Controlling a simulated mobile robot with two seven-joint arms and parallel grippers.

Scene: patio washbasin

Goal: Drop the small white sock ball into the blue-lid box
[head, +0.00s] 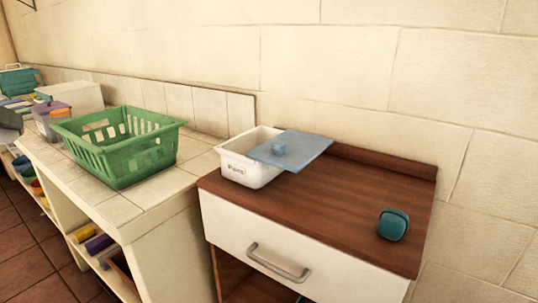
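The white box (243,168) with dark lettering on its front stands on the left end of the brown cabinet top. Its blue lid (290,149), with a small blue knob, sits off to the right, partly over the box and partly beyond its right side. The left part of the box opening is uncovered. I cannot make out a small white sock ball anywhere in the head view. Neither of my grippers can be made out in this view.
A green basket (124,160) stands on the tiled counter (150,188) left of the cabinet. A teal rounded object (393,224) sits on the right of the brown top (320,205), whose middle is clear. Cabinet drawer (290,250) is shut. Coloured items fill shelves below the counter.

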